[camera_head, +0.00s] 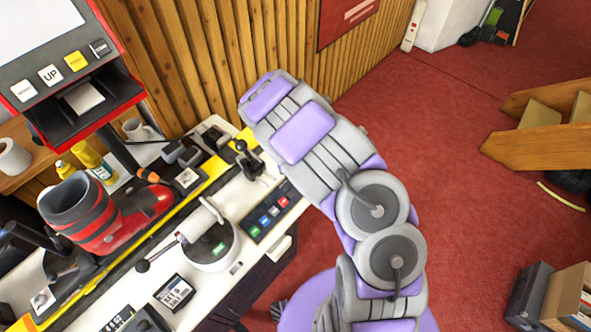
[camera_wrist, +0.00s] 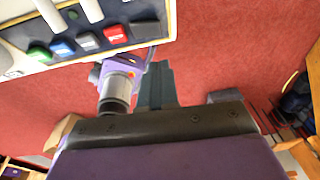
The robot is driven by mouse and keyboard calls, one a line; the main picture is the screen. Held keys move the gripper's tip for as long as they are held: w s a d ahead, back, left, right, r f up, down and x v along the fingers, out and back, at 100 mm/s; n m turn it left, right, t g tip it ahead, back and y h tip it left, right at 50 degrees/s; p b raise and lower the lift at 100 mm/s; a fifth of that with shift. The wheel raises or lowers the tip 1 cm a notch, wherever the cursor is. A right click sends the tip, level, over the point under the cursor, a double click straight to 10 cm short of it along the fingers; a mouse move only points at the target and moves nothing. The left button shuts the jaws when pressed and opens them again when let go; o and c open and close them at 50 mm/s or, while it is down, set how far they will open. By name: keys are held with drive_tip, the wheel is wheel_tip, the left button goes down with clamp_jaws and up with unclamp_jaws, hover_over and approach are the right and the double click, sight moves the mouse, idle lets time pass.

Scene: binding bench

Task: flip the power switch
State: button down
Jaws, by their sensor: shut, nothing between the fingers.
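A dark control strip (camera_head: 268,218) lies along the bench's right edge, with green, blue, pale and red buttons. It also shows across the top of the wrist view, with its red button (camera_wrist: 115,33) toward the right end. A black lever with a round knob (camera_head: 241,146) stands on the bench beyond the strip. I cannot tell which of these is the power switch. My gripper (camera_wrist: 155,72) is shut and empty, its dark fingers pointing up the wrist view just below the strip. The head view does not show its fingers clearly.
Slatted wood wall (camera_head: 200,60) rises behind. Red floor (camera_head: 450,120) is open to the right; wooden steps (camera_head: 540,140) stand beyond.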

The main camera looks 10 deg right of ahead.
sight(297, 188)
drive_tip(key=f, duration=0.3)
drive_tip(key=w+f, duration=0.1)
drive_tip(key=f, duration=0.1)
drive_tip(key=shift+d+f+b, duration=0.1)
drive_tip(key=shift+f+b, duration=0.05)
drive_tip(key=shift+b, duration=0.15)
drive_tip(key=shift+w+f, duration=0.25)
drive_tip(key=shift+f, duration=0.3)
drive_tip(key=shift+w+f+y+b, duration=0.2)
drive_tip(key=shift+f+y+b, duration=0.25)
drive_tip(key=shift+b, duration=0.5)
drive_tip(key=shift+r, duration=0.1)
drive_tip(key=shift+s, duration=0.1)
drive_tip(key=shift+s+a+r+p, duration=0.3)
drive_tip(key=shift+s+a+p, duration=0.15)
drive_tip(key=shift+a, duration=0.2)
